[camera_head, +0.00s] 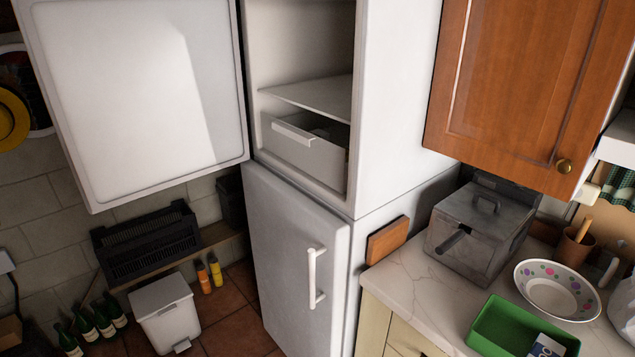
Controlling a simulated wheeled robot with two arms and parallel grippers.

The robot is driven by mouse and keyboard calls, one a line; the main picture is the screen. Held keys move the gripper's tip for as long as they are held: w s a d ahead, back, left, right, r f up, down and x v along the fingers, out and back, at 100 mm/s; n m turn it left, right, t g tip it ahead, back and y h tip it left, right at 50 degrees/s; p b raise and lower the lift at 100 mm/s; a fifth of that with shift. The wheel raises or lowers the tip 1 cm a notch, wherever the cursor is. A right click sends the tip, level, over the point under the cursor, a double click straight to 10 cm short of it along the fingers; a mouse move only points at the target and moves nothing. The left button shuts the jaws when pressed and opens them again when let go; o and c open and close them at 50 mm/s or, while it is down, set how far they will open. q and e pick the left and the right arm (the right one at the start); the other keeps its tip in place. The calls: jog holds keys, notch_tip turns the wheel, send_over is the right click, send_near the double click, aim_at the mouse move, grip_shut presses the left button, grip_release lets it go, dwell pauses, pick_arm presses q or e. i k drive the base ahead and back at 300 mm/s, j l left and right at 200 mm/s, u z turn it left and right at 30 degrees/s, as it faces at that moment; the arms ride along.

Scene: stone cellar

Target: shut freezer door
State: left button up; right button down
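The upper freezer door (140,95) is white and stands wide open, swung out to the left on the freezer's left side. The freezer compartment (305,45) is exposed, with a shelf (315,95) and a white drawer (305,150) low inside it. The lower fridge door (290,265) is shut and has a white vertical handle (314,278). Neither of my grippers shows in the head view.
A counter (395,285) at the right holds a grey fryer (480,230), a dotted bowl (558,290) and a green tray (500,325). A wooden cabinet (525,80) hangs above. A white bin (167,318), a black crate (148,243) and green bottles (92,325) are low left.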

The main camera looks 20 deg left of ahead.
aim_at(142, 98)
jog(key=j+u, duration=0.15)
jog(key=j, duration=1.05)
jog(key=i+j+u, duration=0.4)
jog(key=j, duration=0.15)
jog(key=i+j+u, duration=0.25)
jog(key=j+u, duration=0.2)
jog(key=j, duration=0.1)
